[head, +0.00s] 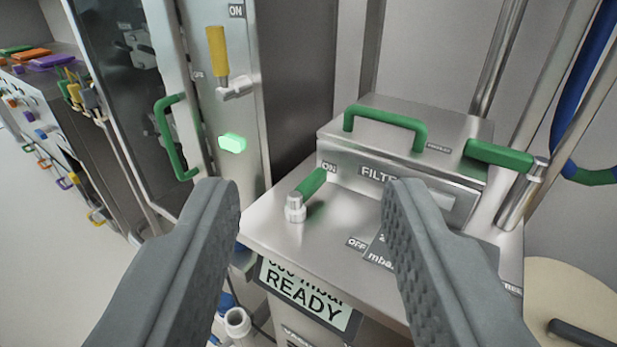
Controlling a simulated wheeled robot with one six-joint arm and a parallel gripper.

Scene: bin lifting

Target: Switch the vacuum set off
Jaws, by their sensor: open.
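The vacuum set is a steel cabinet (330,229) at the centre, with a display (306,294) on its front reading "READY" below a partly hidden mbar line. On its top, a small switch lever (313,183) with a green grip points from its steel pivot (295,208) towards the "ON" label (329,168). An "OFF" label (356,243) sits nearer me, to the right of the pivot. My gripper (312,188) is open and empty. Its fingers appear either side of the lever in the picture; contact with it does not show.
A box marked "FILTER" (385,133) with a green handle stands behind the lever. A green-handled valve (498,155) is at its right. At left, a cabinet has a yellow lever (217,52) near "ON" and a lit green lamp (232,144). A round beige top (570,290) stands lower right.

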